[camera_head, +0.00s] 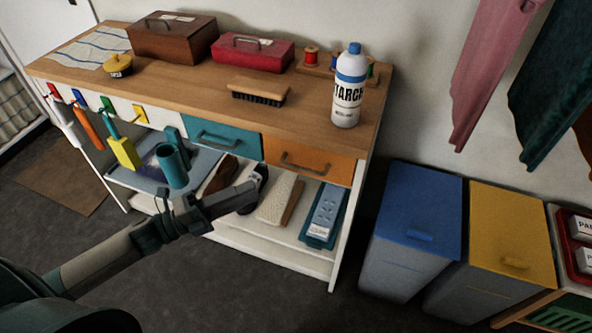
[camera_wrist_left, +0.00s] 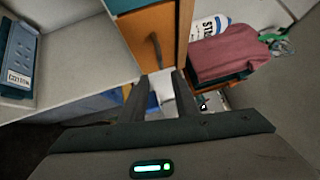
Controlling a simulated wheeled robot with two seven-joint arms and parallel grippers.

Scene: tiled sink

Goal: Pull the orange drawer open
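The orange drawer (camera_head: 335,167) is shut, beside the teal drawer under the wooden counter top. Its dark bar handle (camera_head: 303,168) shows on its front. My left gripper (camera_head: 245,193) is in front of the shelf, below and to the left of the orange drawer. In the left wrist view, my left gripper (camera_wrist_left: 160,76) is open, with an empty gap between its fingers. The orange drawer front (camera_wrist_left: 150,22) and its handle (camera_wrist_left: 155,50) lie beyond the fingertips, apart from them. My right gripper is in neither view.
The teal drawer (camera_head: 222,137) is left of the orange one. A starch bottle (camera_head: 348,90) and brush (camera_head: 258,92) stand on the counter above. The shelf below holds shoes and a blue box (camera_head: 324,216). Blue (camera_head: 415,205) and yellow (camera_head: 508,235) lidded bins stand at right.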

